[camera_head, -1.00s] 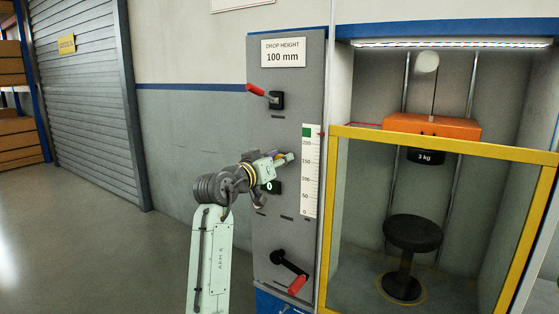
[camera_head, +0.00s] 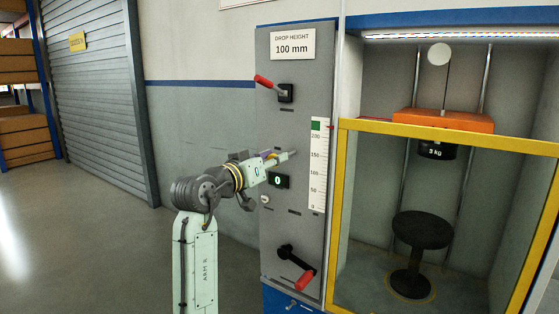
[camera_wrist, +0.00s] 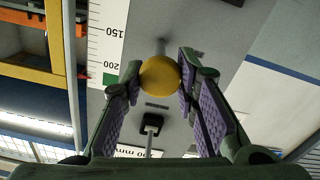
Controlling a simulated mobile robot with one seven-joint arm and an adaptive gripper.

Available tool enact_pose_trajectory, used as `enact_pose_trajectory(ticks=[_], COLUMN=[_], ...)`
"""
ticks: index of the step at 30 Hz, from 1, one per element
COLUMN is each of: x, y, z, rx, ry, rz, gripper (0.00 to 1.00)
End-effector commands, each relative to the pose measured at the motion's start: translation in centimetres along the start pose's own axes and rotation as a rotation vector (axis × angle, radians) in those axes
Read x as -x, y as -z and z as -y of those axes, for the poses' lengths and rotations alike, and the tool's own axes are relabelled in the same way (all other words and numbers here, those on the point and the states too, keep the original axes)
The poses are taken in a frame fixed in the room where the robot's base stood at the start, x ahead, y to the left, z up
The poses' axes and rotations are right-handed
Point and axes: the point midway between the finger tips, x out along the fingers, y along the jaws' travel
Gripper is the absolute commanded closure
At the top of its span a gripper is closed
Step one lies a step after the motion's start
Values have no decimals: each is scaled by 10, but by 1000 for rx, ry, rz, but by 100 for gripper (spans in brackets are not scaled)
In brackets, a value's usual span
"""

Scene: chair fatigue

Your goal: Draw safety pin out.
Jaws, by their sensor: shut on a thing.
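The safety pin shows as a round yellow knob (camera_wrist: 160,77) in the wrist view, with a short grey stem beyond it towards the grey panel (camera_head: 285,225). My gripper (camera_wrist: 160,82) has its purple-padded fingers closed on both sides of the knob. In the head view my gripper (camera_head: 285,157) is at the panel, left of the height scale (camera_head: 319,165). I cannot tell how deep the pin sits in the panel.
A red-handled lever (camera_head: 275,87) is above my gripper, a green-lit button (camera_head: 278,181) just below, and a red-handled crank (camera_head: 298,270) lower. Right of the panel, a yellow-framed guard (camera_head: 450,139) fronts an orange carriage (camera_head: 443,120), a 3 kg weight (camera_head: 437,150) and a black stool (camera_head: 421,231).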

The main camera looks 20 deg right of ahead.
Motion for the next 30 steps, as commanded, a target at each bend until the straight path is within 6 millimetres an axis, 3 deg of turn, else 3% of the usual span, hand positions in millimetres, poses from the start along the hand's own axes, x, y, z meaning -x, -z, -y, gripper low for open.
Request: enact_pose_trajectory(ticks=[6, 7, 16, 25, 30], x=[2, 2, 1, 2, 19], y=[-3, -3, -2, -1, -1], z=[1, 1, 0, 0, 1], rx=[2, 2, 1, 0, 0], ry=[-1, -1, -1, -1, 0], rz=[7, 8, 6, 4, 3], gripper=[100, 71, 51, 51, 51])
